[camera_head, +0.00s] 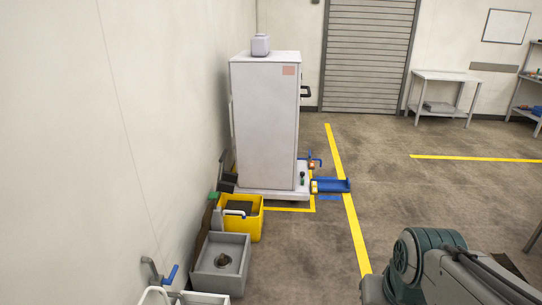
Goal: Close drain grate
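A grey square basin (220,282) stands on the floor against the left wall, with a dark round drain opening (222,260) in its bottom. A narrow dark brown panel (203,231) stands steeply tilted between the basin and the wall. It looks like the drain grate standing open, but I cannot tell for sure. The opening in the basin shows uncovered. My arm shows at the lower right, well apart from the basin. My gripper is not in view.
A yellow bucket (254,226) stands just behind the basin. A blue-handled valve (170,273) juts from the wall at its left. A tall white cabinet (265,125) on a wheeled base stands beyond, with a blue tray (331,185) beside it. Floor right of the basin is clear.

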